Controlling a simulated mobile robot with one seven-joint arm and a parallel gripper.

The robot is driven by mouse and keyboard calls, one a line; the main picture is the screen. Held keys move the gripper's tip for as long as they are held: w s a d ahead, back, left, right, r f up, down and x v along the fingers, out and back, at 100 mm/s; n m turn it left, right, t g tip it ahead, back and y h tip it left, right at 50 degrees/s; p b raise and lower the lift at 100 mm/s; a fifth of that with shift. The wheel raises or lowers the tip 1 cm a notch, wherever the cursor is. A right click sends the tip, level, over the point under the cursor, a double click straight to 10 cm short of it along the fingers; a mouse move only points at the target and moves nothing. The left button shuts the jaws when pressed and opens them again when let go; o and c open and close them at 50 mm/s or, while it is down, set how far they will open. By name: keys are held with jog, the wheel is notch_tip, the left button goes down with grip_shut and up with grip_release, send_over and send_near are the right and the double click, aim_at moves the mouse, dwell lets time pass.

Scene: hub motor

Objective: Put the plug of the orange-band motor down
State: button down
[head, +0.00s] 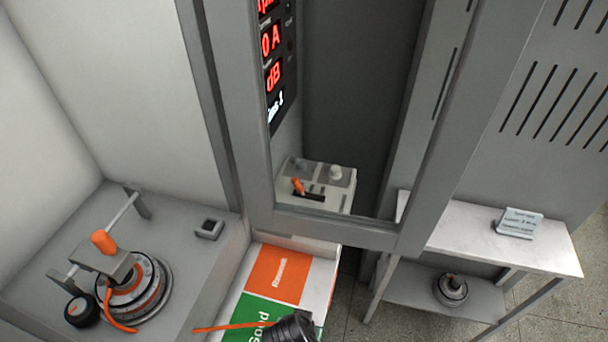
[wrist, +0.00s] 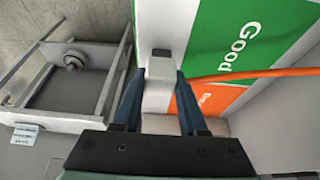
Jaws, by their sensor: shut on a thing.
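The orange-band motor (head: 150,290) sits at left in the head view, in a grey fixture under a clamp with an orange handle (head: 103,241). An orange cable (head: 112,312) leaves it and drops out of view at the bottom. My gripper (wrist: 160,80) is shut on the pale grey plug (wrist: 158,66), which sits between its two blue fingers. An orange cable (wrist: 240,76) runs right from near the plug. In the head view my dark gripper covers the plug, with orange cable (head: 235,326) to its left.
Green "Good" (head: 250,318) and orange (head: 278,273) panels lie below my gripper on a white surface. A grey socket (head: 209,229) is near the motor. A control box (head: 316,183) stands behind a grey frame. At right, a shelf (head: 400,286) holds another motor (head: 451,290).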

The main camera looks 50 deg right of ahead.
jog(key=shift+f, duration=0.55)
jog(key=shift+c, duration=2.2)
grip_release()
jog(key=shift+f, duration=0.1)
jog(key=shift+r, duration=0.25)
jog(key=p+v, duration=0.1)
jog(key=v, duration=1)
jog(key=shift+a+r, duration=0.2)
jog(key=shift+r, duration=0.15)
jog(key=shift+s, duration=0.15)
